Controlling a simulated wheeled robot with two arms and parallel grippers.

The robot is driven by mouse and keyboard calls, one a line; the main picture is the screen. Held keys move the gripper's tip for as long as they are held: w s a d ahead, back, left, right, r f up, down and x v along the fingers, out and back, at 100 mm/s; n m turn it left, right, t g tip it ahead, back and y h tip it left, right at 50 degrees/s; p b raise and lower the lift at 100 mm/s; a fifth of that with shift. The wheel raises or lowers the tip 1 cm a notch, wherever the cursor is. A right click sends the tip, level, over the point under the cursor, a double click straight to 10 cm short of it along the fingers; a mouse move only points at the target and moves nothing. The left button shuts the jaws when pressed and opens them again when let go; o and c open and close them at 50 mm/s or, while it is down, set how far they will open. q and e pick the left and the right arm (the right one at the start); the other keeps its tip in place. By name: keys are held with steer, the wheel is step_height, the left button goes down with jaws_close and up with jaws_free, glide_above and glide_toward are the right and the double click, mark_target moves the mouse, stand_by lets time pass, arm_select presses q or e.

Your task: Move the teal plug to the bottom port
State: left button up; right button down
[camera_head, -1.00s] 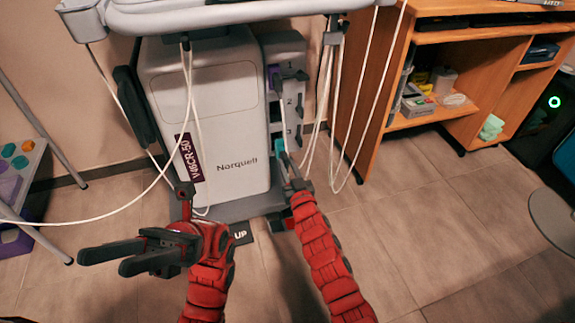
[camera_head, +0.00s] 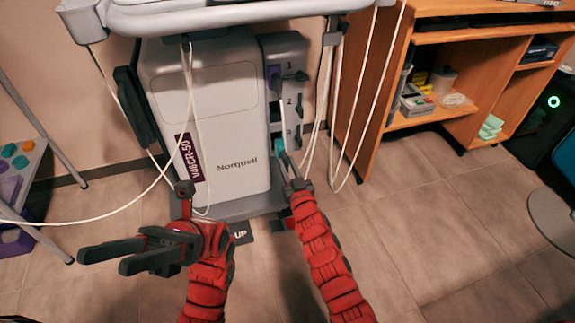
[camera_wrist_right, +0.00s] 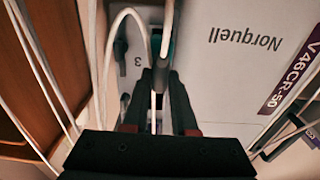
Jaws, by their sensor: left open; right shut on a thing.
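The teal plug (camera_head: 279,146) is at the lower part of the grey port panel (camera_head: 285,50) on the right side of the white Norquell unit. My right gripper (camera_head: 284,157) is shut on the plug from the front. In the right wrist view the gripper (camera_wrist_right: 160,85) hides most of the plug, and a white cable runs between its fingers. The panel's number 3 (camera_wrist_right: 137,60) appears beside the fingers, with a dark port opening near it. I cannot tell whether the plug is seated in the bottom port. My left gripper (camera_head: 100,258) is open and empty, at the lower left.
The white Norquell unit (camera_head: 205,85) stands left of the panel. Several white cables (camera_head: 330,110) hang right of it, near my right arm. A wooden desk (camera_head: 372,75) stands further right. A small table with coloured pieces is at the left. Floor at the lower right is clear.

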mark_target(282, 153)
steer(key=shift+p+x, duration=0.6)
steer(key=shift+x, duration=2)
stand_by(5.4)
